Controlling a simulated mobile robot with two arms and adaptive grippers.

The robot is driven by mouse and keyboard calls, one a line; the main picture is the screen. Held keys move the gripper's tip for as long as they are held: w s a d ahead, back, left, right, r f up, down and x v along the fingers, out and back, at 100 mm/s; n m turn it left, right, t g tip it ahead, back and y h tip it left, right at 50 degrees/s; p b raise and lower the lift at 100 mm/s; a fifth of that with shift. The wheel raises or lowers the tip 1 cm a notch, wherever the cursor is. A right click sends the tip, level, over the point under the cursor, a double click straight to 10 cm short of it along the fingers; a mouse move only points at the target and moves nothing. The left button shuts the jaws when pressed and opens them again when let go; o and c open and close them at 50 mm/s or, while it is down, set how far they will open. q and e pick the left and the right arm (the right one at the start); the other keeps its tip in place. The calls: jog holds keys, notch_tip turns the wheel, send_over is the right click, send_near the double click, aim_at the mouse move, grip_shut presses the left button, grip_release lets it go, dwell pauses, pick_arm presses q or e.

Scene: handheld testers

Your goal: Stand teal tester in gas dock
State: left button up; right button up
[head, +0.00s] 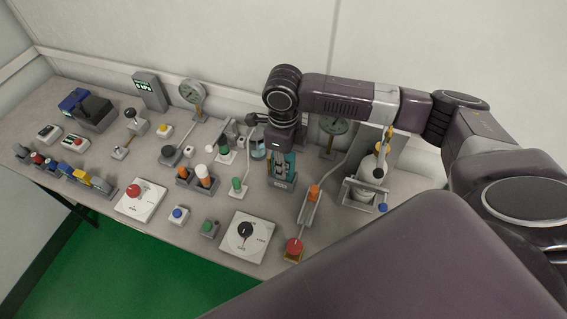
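The teal tester (289,165) is near the middle of the bench, upright or nearly so, directly below my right gripper (284,152). A grey holder (281,184), which looks like the gas dock, is at the tester's lower end. I cannot tell whether the tester is seated in it or just above it. My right gripper points down over the tester's top, and its fingers are small and dark there. Whether they are closed on the tester does not show clearly. My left gripper is not in view.
A white panel with a black knob (245,232) and one with a red button (134,192) lie at the front. A green-topped piece (237,185) stands left of the tester. An orange-and-grey fixture (312,203) stands right. Gauges (193,93) line the back wall.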

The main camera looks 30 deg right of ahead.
jog(key=o, duration=0.5)
notch_tip(320, 180, up, 12)
jog(key=shift+r+b, duration=0.15)
jog(key=shift+b, duration=0.4)
